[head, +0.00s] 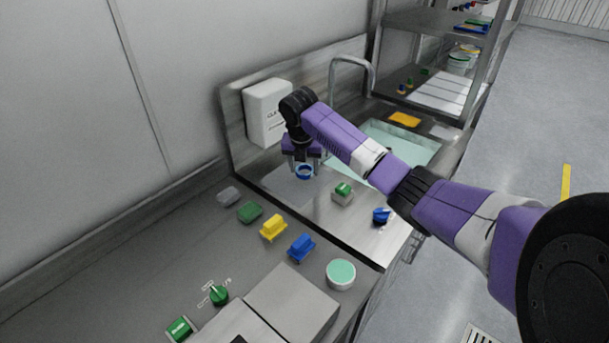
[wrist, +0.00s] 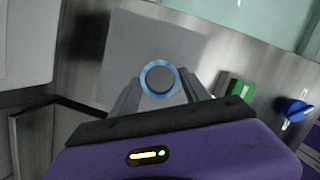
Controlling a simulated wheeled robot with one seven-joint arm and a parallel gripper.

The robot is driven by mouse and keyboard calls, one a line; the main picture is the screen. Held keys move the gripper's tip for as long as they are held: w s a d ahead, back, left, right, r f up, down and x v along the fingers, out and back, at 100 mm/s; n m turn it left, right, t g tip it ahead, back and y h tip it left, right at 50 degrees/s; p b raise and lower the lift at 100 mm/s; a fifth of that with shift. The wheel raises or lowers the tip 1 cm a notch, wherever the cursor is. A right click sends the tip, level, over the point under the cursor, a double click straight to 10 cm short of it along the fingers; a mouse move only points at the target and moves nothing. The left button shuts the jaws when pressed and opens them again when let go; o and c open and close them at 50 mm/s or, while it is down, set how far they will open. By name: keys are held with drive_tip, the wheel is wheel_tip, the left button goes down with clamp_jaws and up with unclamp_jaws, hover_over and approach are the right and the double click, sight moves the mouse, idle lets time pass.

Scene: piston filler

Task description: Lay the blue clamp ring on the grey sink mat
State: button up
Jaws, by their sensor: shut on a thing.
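The blue clamp ring (head: 304,171) is between the fingers of my gripper (head: 304,164) in the head view. In the wrist view the ring (wrist: 147,92) shows as a light blue circle, and my gripper (wrist: 158,98) is shut on it from both sides. The grey sink mat (wrist: 122,60) lies flat on the steel drainboard, under and beyond the ring. In the head view the mat (head: 284,186) shows below and left of my gripper. I cannot tell whether the ring touches the mat or is just above it.
A white dispenser (head: 267,112) stands on the wall behind the mat. A green-topped piece (head: 343,193) and a blue-handled piece (head: 381,215) stand right of the mat. The sink basin (head: 400,142) lies beyond. Green, yellow and blue blocks (head: 273,228) line the counter in front.

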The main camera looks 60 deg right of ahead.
sight(305, 182)
drive_tip(key=shift+f, duration=1.75)
drive_tip(key=shift+f, duration=0.2)
drive_tip(key=o, duration=1.4)
drive_tip(key=shift+o, duration=0.2)
drive_tip(key=w+v, duration=0.1)
drive_tip(key=v, duration=1.1)
drive_tip(key=shift+s+r, duration=0.2)
drive_tip(key=shift+s, duration=0.35)
